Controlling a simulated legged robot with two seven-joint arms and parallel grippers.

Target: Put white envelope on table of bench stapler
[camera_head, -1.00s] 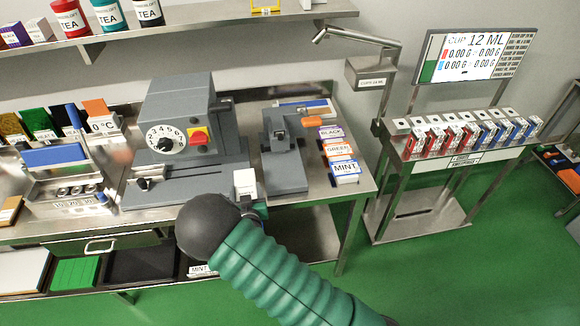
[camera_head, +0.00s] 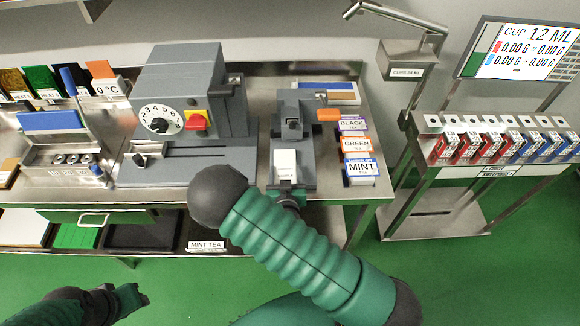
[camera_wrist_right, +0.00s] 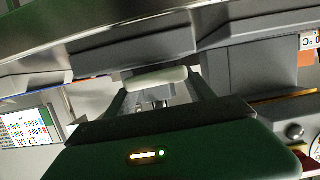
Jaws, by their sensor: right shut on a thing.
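The white envelope (camera_head: 286,163) is upright in my right gripper (camera_head: 289,188), which is shut on it. It also shows pale between the fingers in the right wrist view (camera_wrist_right: 155,78). The bench stapler (camera_head: 293,108) is the small grey machine with an orange handle. The envelope appears in front of its lower part and hides some of its table; I cannot tell whether they touch. My forearm hides part of the right gripper. My left gripper (camera_head: 130,297) is low at the left, away from the bench, and its jaws are unclear.
A larger grey machine with a dial (camera_head: 188,95) stands close left of the stapler. Tea boxes labelled BLACK, GREEN and MINT (camera_head: 361,170) stand close right. A steel rack of red and blue packs (camera_head: 495,150) is farther right. Green floor lies in front.

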